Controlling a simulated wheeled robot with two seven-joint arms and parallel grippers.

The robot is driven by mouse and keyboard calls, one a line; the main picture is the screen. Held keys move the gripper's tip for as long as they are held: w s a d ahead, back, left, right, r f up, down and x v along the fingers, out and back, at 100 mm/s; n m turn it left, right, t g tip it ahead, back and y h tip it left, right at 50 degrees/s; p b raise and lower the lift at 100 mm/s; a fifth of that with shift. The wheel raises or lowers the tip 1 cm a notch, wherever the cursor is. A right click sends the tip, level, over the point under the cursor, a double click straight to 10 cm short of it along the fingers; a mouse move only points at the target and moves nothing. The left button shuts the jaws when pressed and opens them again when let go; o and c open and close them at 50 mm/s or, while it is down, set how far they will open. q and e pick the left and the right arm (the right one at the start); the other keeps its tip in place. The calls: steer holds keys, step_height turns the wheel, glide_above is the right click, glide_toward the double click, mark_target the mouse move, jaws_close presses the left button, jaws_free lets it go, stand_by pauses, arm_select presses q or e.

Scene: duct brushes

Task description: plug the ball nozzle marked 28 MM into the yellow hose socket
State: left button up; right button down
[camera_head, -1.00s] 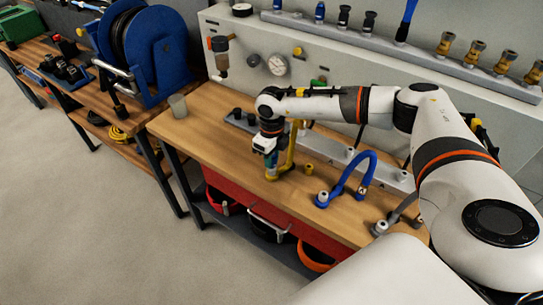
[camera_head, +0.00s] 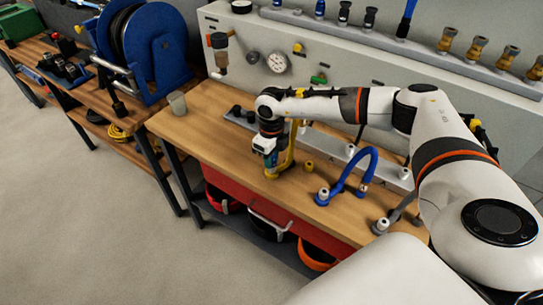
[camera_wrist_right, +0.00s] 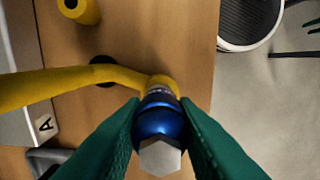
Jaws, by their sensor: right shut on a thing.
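My right gripper (camera_head: 270,160) points down over the wooden bench and is shut on a ball nozzle. In the right wrist view the green fingers (camera_wrist_right: 163,140) clasp the blue ball nozzle (camera_wrist_right: 160,118), which has a grey hex end towards the camera. No 28 MM marking is legible. The yellow hose (camera_head: 288,158) curves down beside the gripper to its yellow socket (camera_head: 271,175). In the wrist view the socket (camera_wrist_right: 162,84) lies directly beyond the nozzle's far end and is partly hidden by it. I cannot tell how deep the nozzle sits. My left gripper is out of view.
A blue hose (camera_head: 349,172) and a grey hose (camera_head: 398,212) stand to the right on the bench (camera_head: 225,125). A small yellow fitting (camera_head: 309,168) is close to the right of the gripper. A grey cup (camera_head: 177,104) stands at the left corner. Several brass nozzles line the upper shelf.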

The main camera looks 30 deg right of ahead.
steer(key=c, duration=1.1)
jaws_free()
